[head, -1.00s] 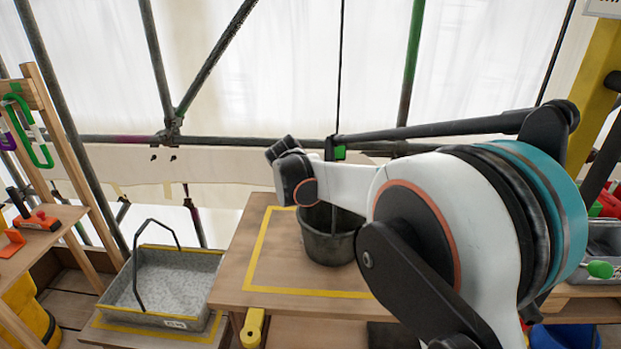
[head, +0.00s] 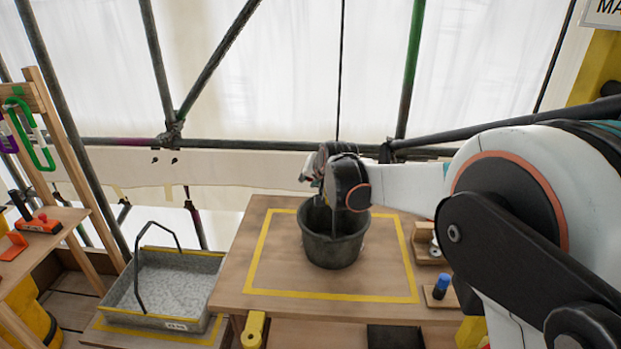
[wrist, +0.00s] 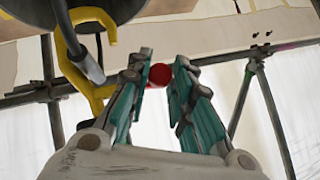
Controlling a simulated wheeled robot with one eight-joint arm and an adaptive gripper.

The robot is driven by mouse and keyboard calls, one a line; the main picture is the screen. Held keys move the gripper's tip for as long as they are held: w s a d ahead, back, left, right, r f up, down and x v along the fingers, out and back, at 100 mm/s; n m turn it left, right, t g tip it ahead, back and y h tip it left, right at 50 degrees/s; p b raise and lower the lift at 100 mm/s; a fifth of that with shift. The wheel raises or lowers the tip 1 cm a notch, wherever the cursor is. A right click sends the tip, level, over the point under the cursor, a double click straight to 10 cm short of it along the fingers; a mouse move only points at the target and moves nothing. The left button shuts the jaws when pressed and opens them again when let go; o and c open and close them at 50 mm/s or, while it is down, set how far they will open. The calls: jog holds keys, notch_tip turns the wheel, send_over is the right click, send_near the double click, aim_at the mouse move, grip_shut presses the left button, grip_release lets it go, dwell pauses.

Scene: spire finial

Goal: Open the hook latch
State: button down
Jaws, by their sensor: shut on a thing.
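How the knob joins the hook is hidden. In the head view my gripper (head: 310,172) is over the dark bucket (head: 333,245). The hook and knob cannot be made out there.
The bucket stands on a wooden table (head: 265,215) inside a yellow taped outline. A grey tray (head: 165,287) with a tall handle is at left. A small blue-topped item (head: 441,284) sits right of the outline. Scaffold poles (head: 210,70) cross behind.

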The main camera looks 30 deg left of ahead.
dwell(0.4)
jog(key=c, duration=1.4)
grip_release()
jog(key=v, duration=1.2)
